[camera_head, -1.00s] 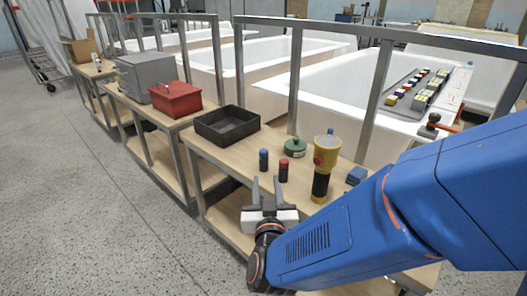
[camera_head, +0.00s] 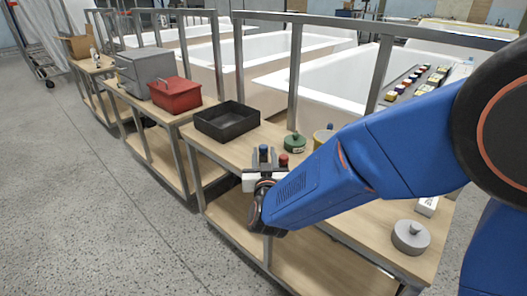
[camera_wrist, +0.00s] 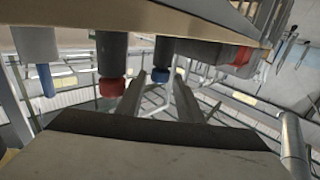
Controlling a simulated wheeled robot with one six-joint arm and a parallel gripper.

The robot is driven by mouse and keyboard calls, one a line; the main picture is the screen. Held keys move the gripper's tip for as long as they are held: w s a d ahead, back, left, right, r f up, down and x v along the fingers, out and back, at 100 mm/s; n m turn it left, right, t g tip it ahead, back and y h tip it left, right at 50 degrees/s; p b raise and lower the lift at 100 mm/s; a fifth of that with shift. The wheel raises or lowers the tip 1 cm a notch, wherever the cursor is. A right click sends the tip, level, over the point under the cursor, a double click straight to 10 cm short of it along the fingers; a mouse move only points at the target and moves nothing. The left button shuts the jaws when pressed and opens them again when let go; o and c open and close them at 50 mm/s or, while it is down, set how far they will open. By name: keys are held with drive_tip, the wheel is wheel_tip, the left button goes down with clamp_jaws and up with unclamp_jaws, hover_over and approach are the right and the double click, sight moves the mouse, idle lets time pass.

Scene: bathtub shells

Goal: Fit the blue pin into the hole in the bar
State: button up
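The blue pin, a dark peg with a blue cap, stands on the worktable (camera_head: 228,150) in the head view (camera_head: 263,149). In the wrist view, which shows the table upside down, its blue cap (camera_wrist: 161,75) appears between my fingers. My gripper (camera_head: 263,158) is open, with one finger to each side of the pin. In the wrist view my fingers (camera_wrist: 160,82) are apart, with no clear contact on the pin. A red-capped dark peg (camera_head: 284,160) stands close by on the right; it also shows in the wrist view (camera_wrist: 110,88). I cannot make out the bar or its hole.
A black tray (camera_head: 226,122) is left of the pin. A green round piece (camera_head: 295,143) and a mostly hidden yellow cylinder (camera_head: 322,133) stand behind and right. A grey knobbed disc (camera_head: 411,238) sits on the table's near right. A metal rail (camera_head: 293,80) runs behind.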

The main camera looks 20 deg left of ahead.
sight(264, 151)
drive_tip(key=shift+x, duration=1.95)
drive_tip(key=shift+f, duration=0.1)
drive_tip(key=c, duration=0.8)
wheel_tip(264, 151, up, 10)
drive_tip(key=shift+r, duration=0.1)
drive_tip(key=shift+s, duration=0.1)
